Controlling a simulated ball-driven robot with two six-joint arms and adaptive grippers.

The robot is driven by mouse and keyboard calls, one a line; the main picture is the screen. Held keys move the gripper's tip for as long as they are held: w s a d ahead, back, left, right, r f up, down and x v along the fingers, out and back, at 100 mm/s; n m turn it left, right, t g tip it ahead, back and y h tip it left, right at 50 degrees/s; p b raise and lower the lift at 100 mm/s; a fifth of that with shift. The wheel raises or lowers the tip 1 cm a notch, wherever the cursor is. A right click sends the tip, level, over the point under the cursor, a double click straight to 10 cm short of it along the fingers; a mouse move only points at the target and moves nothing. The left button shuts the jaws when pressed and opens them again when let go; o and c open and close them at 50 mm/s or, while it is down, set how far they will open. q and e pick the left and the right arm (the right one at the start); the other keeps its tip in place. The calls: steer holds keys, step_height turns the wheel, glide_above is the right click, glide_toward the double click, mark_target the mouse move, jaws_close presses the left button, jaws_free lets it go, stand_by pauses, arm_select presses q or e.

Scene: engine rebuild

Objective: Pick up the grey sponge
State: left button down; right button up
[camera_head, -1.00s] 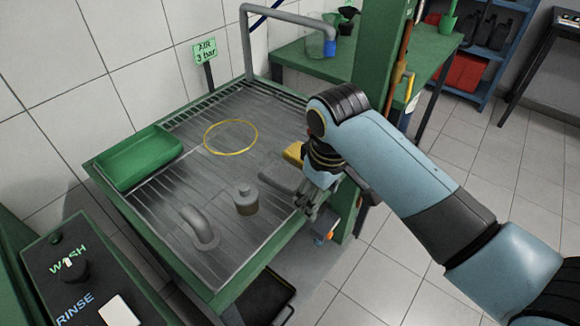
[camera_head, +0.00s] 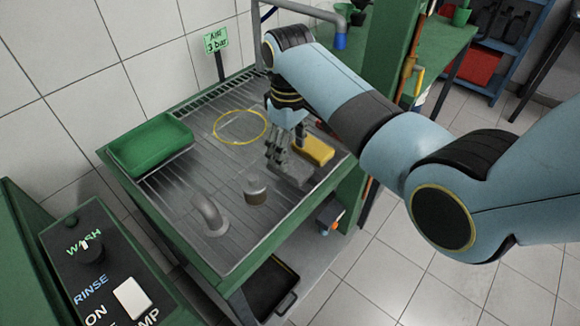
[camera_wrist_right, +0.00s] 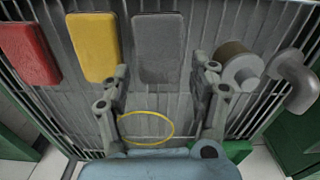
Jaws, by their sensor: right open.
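The grey sponge (camera_wrist_right: 158,45) lies flat on the ribbed metal surface in the right wrist view. In the head view it shows partly at the foot of my right gripper (camera_head: 276,160), just left of the yellow sponge. My right gripper is open, its fingers (camera_wrist_right: 160,75) spread to either side of the near part of the grey sponge. The fingers look empty, and I cannot tell how high they are above the sponge. My left gripper is in neither view.
A yellow sponge (camera_wrist_right: 93,46) and a red sponge (camera_wrist_right: 29,53) lie beside the grey one. On the other side are a capped cylinder (camera_wrist_right: 240,68) and a bent pipe (camera_wrist_right: 292,80). A yellow ring (camera_head: 240,127) and green tray (camera_head: 150,145) are on the washing table.

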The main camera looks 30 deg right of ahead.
mark_target(290, 165)
step_height(290, 165, down, 5)
steer(key=shift+d+r, duration=0.1)
steer(key=shift+c, duration=0.3)
steer(key=c, duration=0.7)
steer(key=shift+o, duration=0.2)
steer(key=shift+r, duration=0.1)
